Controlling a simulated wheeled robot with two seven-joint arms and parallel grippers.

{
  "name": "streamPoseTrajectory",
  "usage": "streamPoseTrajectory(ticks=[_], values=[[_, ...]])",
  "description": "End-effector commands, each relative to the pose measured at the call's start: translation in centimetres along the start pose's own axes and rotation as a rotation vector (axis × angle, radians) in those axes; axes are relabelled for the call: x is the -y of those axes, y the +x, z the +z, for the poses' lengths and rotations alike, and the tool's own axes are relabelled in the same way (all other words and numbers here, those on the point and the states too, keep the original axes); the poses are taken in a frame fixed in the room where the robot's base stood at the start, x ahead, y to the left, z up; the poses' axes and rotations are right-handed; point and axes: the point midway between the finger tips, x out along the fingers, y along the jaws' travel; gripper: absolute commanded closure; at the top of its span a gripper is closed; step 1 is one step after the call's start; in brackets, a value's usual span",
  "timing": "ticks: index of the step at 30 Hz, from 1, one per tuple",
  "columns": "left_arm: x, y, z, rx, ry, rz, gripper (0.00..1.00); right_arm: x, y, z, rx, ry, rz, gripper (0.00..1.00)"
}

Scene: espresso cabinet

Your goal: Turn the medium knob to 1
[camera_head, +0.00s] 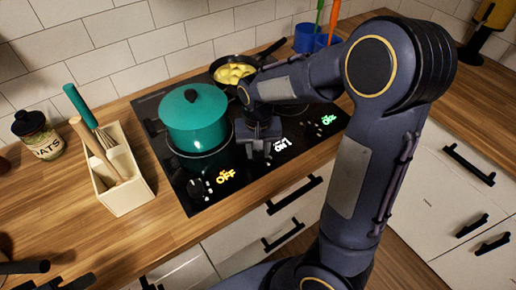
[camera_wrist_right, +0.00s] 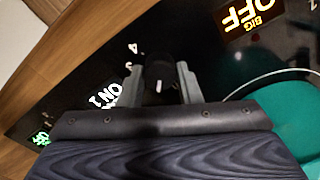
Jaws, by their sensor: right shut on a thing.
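The black cooktop (camera_head: 230,195) is set in the wooden counter, with a row of knobs and lit labels along its front. My right gripper (camera_head: 257,143) is over the middle of that row. In the right wrist view my right gripper (camera_wrist_right: 160,76) is shut on the dark medium knob (camera_wrist_right: 158,72), one finger on each side. The head view mostly hides this knob behind the gripper. The label beside it (camera_wrist_right: 105,95) reads ON 1, and the same label (camera_head: 282,145) is white in the head view. My left gripper is out of view.
A teal pot (camera_head: 195,120) stands close left of the right gripper. A pan with yellow food (camera_head: 234,73) is behind. The big label (camera_head: 226,176) reads OFF in orange; the green label (camera_head: 329,120) also reads OFF. A utensil box (camera_head: 125,190) stands left.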

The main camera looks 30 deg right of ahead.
Motion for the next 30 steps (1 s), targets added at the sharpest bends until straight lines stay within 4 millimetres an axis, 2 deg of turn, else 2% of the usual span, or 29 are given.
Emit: streamPoseTrajectory(ticks=[5,6,10,20,23,30], values=[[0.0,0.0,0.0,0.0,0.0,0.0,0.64,0.0,-0.1,-0.1,-0.004,-0.001,-0.002,0.92],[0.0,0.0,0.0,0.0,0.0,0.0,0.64,0.0,-0.1,-0.1,-0.004,-0.001,-0.001,0.65],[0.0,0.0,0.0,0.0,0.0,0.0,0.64,0.0,-0.1,-0.1,-0.003,-0.002,-0.001,0.48],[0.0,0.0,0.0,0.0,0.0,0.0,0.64,0.0,-0.3,-0.1,-0.002,-0.002,-0.001,0.47],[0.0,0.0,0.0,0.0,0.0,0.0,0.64,0.1,-1.4,-0.1,-0.005,-0.003,-0.003,0.47],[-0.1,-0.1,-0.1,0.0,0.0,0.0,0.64,0.1,-5.6,-0.1,-0.006,-0.003,-0.004,0.47]])
